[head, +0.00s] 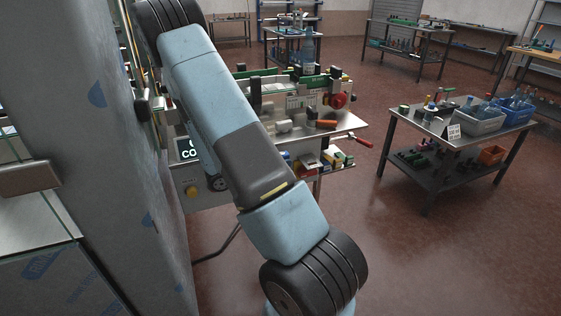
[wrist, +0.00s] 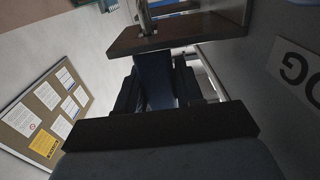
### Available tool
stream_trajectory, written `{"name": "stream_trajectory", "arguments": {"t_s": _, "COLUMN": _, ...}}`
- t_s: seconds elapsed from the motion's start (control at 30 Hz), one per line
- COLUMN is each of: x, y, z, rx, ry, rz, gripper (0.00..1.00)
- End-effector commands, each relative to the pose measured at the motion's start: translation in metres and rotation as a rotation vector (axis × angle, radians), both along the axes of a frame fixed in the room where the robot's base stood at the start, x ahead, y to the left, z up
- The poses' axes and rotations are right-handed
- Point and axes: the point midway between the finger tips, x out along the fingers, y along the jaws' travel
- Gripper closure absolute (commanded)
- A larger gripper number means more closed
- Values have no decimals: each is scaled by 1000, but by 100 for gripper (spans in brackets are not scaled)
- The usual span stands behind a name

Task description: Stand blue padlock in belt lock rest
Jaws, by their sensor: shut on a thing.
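In the wrist view, my gripper (wrist: 155,88) has dark jaw parts on both sides of a dark blue block, which looks like the body of the blue padlock (wrist: 154,72). The gripper is shut on it. A curved metal bar (wrist: 145,16), perhaps its shackle, shows above, beyond a dark brown plate (wrist: 185,34). I cannot tell whether the plate touches the padlock. In the head view my arm crosses the middle, and the gripper and padlock are not visible there. I cannot make out the belt lock rest in either view.
A grey panel stands close on the left in the head view. Behind my arm is a machine bench (head: 345,122) with a red knob (head: 338,101). A table (head: 455,142) with grey bins (head: 480,124) stands at right. Open floor (head: 450,245) lies front right. A notice board (wrist: 45,112) shows in the wrist view.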

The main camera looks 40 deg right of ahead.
Motion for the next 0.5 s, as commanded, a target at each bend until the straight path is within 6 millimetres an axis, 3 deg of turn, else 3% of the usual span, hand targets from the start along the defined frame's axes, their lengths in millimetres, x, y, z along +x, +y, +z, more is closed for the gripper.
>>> {"name": "stream_trajectory", "arguments": {"t_s": 0.5, "x": 0, "y": 0, "z": -4, "rx": 0, "ry": 0, "rz": 0, "gripper": 99}}
